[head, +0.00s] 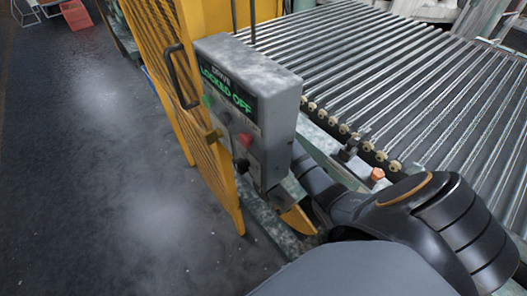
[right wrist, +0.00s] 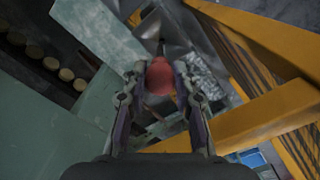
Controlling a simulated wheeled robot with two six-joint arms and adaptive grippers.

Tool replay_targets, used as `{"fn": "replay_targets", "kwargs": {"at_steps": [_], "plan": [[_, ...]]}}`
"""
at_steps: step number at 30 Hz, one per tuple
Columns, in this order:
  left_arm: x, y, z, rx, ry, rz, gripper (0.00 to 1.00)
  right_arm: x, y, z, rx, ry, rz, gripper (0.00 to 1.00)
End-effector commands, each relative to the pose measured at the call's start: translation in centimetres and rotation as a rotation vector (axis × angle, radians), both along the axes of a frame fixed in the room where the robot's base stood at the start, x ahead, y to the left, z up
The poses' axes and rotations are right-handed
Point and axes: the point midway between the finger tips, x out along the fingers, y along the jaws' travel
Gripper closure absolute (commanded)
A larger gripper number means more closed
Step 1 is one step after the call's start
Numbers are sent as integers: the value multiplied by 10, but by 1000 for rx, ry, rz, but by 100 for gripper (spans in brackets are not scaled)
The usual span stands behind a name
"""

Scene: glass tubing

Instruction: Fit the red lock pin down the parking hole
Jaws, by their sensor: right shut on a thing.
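The red lock pin (right wrist: 159,77) shows its rounded red head in the right wrist view. My right gripper (right wrist: 160,84) is shut on it, with one finger on each side of the head. I cannot make out the parking hole in either view. My left gripper is not in view.
The control box reads "LOCKED OFF" and carries a red knob (head: 244,140). A yellow mesh guard (head: 165,60) stands left of it. A roller conveyor (head: 400,75) fills the right side, with an orange part (head: 377,174) on its frame.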

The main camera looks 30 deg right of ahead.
Motion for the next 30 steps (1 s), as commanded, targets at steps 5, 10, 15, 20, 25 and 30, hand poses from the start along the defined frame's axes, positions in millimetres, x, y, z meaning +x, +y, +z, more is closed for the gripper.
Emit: {"fn": "replay_targets", "kwargs": {"at_steps": [5,10,15,20,25,30], "plan": [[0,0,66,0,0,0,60,-30,-3,23,-1,7,265,100],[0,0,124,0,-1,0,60,-69,-6,34,2,7,599,100],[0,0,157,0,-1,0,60,-100,-8,37,1,4,852,100],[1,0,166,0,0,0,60,-113,-9,34,1,1,959,100],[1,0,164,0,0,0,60,-113,-9,31,0,-2,974,100],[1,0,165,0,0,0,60,-113,-9,32,1,-1,972,100]]}}
